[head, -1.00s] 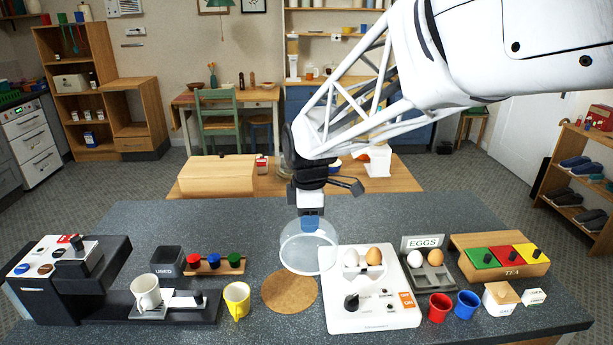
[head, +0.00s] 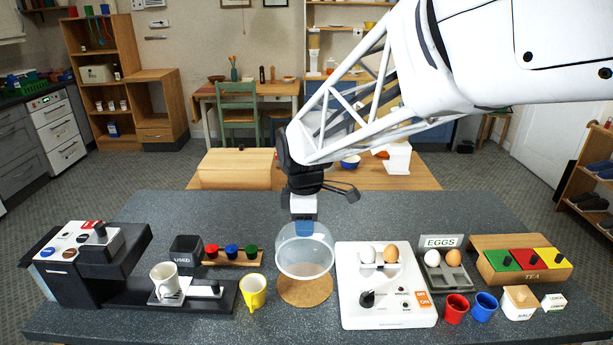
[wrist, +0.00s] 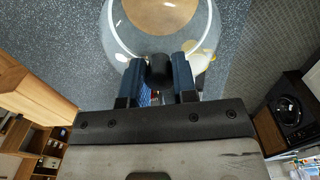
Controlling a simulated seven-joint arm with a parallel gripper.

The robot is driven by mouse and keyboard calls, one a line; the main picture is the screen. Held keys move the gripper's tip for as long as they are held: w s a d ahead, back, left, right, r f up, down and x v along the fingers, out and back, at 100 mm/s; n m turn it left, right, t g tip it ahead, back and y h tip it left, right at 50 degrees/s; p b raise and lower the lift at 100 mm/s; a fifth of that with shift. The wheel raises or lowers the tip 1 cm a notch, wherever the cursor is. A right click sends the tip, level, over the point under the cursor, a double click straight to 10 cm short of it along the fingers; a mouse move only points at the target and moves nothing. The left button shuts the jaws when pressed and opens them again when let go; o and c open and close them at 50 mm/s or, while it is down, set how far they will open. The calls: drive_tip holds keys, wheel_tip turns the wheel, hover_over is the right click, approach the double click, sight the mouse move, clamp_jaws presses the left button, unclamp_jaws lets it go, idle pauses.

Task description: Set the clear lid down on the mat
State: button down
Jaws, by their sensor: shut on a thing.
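The clear lid (head: 305,252) is a transparent dome hanging under my gripper (head: 303,216). My gripper is shut on the black knob at its top; the blue fingers show in the wrist view (wrist: 160,80). The round cork mat (head: 305,294) lies on the counter, and the lid is over its back part in the head view. In the wrist view the mat (wrist: 160,12) shows through the clear lid (wrist: 120,40). I cannot tell for certain whether the lid's rim touches the mat; it seems slightly above it.
The white egg cooker (head: 385,300) with two eggs stands close to the right of the mat. A yellow cup (head: 252,294) stands close to its left. A coffee machine (head: 85,255) is at far left. The counter (head: 210,212) behind is clear.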

drive_tip(key=shift+f, duration=0.2)
wheel_tip(320, 180, down, 8)
drive_tip(key=shift+r, duration=0.25)
idle(0.7)
drive_tip(key=shift+f, duration=0.5)
idle(2.1)
drive_tip(key=shift+c, duration=1.8)
unclamp_jaws()
drive_tip(key=shift+r, duration=0.15)
drive_tip(key=shift+r, duration=3.85)
drive_tip(key=shift+d, duration=0.1)
